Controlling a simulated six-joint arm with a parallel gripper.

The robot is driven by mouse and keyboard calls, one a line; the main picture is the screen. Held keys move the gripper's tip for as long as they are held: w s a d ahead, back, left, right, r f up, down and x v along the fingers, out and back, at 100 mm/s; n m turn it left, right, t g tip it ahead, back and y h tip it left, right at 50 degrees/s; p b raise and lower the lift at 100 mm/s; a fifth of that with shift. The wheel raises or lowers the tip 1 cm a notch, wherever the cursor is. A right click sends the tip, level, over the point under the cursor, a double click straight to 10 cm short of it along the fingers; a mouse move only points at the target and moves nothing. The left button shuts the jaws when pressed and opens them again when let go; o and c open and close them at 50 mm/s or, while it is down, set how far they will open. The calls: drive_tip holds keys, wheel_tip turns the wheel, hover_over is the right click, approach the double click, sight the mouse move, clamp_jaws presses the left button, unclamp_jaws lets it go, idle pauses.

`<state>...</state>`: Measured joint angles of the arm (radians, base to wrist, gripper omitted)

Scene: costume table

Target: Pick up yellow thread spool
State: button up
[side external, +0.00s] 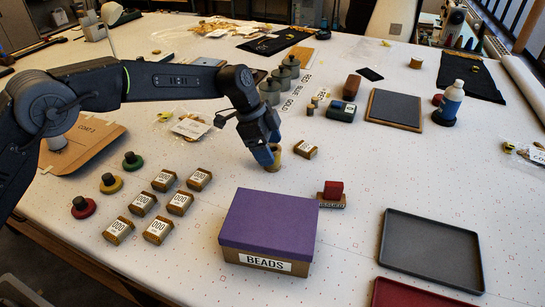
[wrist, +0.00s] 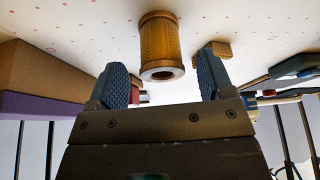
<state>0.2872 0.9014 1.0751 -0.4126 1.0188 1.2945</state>
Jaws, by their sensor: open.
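The yellow thread spool (wrist: 159,42) has golden ribbed sides and brown ends. In the wrist view it lies between the lines of my two blue finger pads, just beyond their tips, with gaps on both sides. In the side view the spool (side external: 275,158) stands on the white table, partly hidden by my fingers. My gripper (side external: 266,156) points down at it with its fingers apart. It also shows in the wrist view (wrist: 165,74), open and empty. I cannot tell in the side view whether a finger touches the spool.
A small labelled block (side external: 306,150) sits close to the right of the spool. A purple-lidded BEADS box (side external: 268,222) stands in front. Several labelled blocks (side external: 163,181) lie at left front. A red block on a stand (side external: 332,192) is at right.

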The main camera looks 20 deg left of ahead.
drive_tip(key=shift+x, duration=1.9)
drive_tip(key=shift+c, duration=0.5)
drive_tip(key=c, duration=0.9)
